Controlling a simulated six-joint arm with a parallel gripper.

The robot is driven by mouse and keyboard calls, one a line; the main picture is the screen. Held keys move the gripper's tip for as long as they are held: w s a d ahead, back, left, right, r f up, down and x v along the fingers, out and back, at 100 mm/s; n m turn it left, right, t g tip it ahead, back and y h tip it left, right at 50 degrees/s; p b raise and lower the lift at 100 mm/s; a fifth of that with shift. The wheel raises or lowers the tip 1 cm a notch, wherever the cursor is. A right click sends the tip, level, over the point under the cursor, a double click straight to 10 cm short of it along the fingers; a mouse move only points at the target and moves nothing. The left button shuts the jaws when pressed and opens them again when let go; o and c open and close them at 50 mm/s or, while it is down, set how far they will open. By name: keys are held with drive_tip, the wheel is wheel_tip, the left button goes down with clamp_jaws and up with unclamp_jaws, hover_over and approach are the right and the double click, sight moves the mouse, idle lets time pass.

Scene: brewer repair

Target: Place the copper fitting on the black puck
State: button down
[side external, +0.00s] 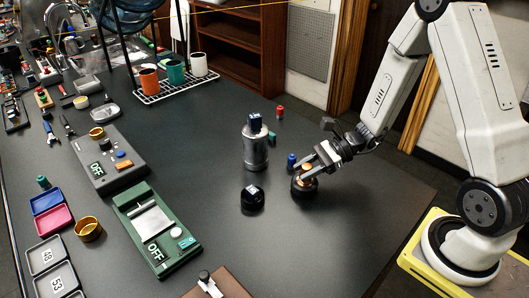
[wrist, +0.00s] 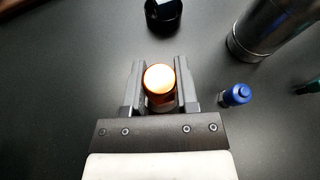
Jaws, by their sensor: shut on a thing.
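My gripper (side external: 306,171) is shut on the copper fitting (wrist: 160,80), which sits between the two fingers in the wrist view with its bright round top showing. In the side view the copper fitting (side external: 307,169) shows between the fingertips, with a dark round shape (side external: 303,188) directly below it. I cannot tell whether that shape is a separate puck or the fitting's lower part. A black puck (side external: 252,199) with a pale mark on top stands on the table to the left of my gripper. It is also at the top edge of the wrist view (wrist: 163,15).
A tall metal cylinder (side external: 255,147) with a blue top stands behind the black puck. A small blue part (side external: 291,160) is close beside my gripper, and a red part (side external: 280,112) is farther back. Devices marked OFF (side external: 157,230) lie left. The table right of my gripper is clear.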

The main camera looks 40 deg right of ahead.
drive_tip(key=shift+c, duration=1.8)
unclamp_jaws()
drive_tip(key=shift+f, duration=0.1)
drive_tip(key=v, duration=1.2)
